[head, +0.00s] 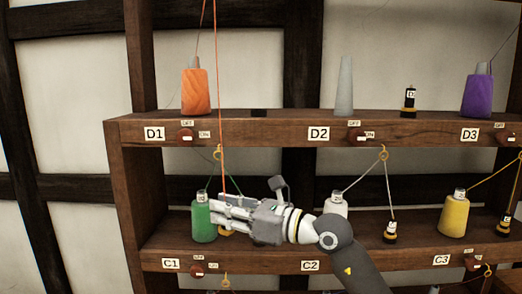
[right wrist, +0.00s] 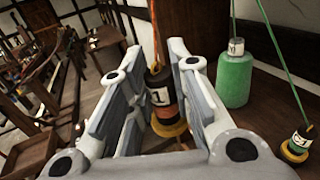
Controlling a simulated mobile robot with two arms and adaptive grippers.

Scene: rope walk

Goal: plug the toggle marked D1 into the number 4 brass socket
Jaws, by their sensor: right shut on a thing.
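My right gripper (head: 228,207) is in front of the lower shelf, beside the green spool. It is shut on a small toggle (right wrist: 162,98), dark with a white label and a yellow base, which shows between the fingers in the right wrist view. Only part of the label's mark can be read, a "1". In the head view the fingers hide the toggle, and an orange thread (head: 217,80) runs up from them. The orange spool (head: 196,92) stands on the upper shelf above the D1 plate (head: 154,133). No numbered brass socket can be made out. My left gripper is out of view.
The green spool (head: 204,222) and its toggle (right wrist: 298,146) are close to my right gripper. Threads hang from brass hooks (head: 384,153) under the upper shelf edge (head: 250,130). A white spool (head: 337,206) and a yellow spool (head: 454,217) stand further right.

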